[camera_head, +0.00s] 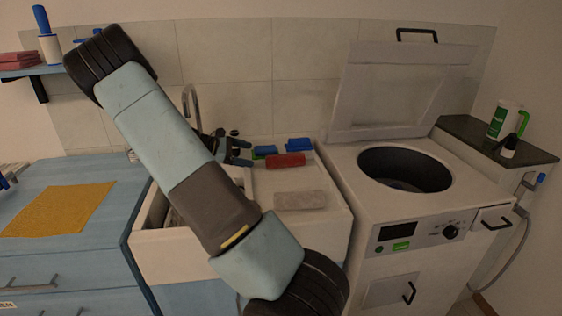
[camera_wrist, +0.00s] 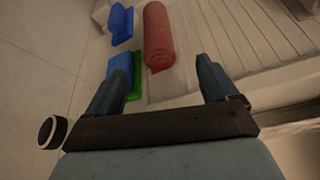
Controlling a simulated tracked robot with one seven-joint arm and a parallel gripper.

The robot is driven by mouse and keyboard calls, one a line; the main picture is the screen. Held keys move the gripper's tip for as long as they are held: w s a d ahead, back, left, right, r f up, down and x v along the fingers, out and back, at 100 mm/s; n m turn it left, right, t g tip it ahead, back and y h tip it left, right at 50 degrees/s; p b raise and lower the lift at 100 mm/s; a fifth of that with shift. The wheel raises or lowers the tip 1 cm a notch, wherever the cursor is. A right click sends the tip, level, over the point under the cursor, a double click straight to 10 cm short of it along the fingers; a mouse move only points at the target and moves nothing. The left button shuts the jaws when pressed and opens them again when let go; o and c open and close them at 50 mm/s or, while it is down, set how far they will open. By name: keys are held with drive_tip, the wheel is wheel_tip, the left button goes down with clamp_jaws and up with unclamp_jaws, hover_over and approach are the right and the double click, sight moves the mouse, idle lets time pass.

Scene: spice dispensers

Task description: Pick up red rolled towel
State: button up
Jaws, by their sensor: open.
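The red rolled towel (camera_head: 286,160) lies on the white ribbed drainboard beside the sink, behind a pale grey block. In the wrist view the red roll (camera_wrist: 158,38) lies lengthwise, ahead of my gripper (camera_wrist: 165,75) and in line with the space between its fingers. My gripper also shows in the head view (camera_head: 243,153), just left of the roll. Its fingers are open and empty, with the roll apart from both. My arm hides part of the sink in the head view.
Blue and green sponges or brushes (camera_head: 264,151) and a blue one (camera_head: 299,144) sit close behind the roll, by the tiled wall. The pale block (camera_head: 300,200) lies in front. A tap (camera_head: 191,105) rises at left; a washer with raised lid (camera_head: 395,90) stands right.

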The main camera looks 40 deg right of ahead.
sight(276, 159)
drive_tip(key=x, duration=0.7)
drive_tip(key=shift+s+d+f, duration=0.1)
drive_tip(key=shift+d+f, duration=0.15)
drive_tip(key=shift+r+x, duration=0.2)
drive_tip(key=shift+x, duration=2.4)
drive_tip(key=shift+d, duration=0.1)
drive_tip(key=c, duration=1.1)
drive_tip(key=shift+c, duration=0.2)
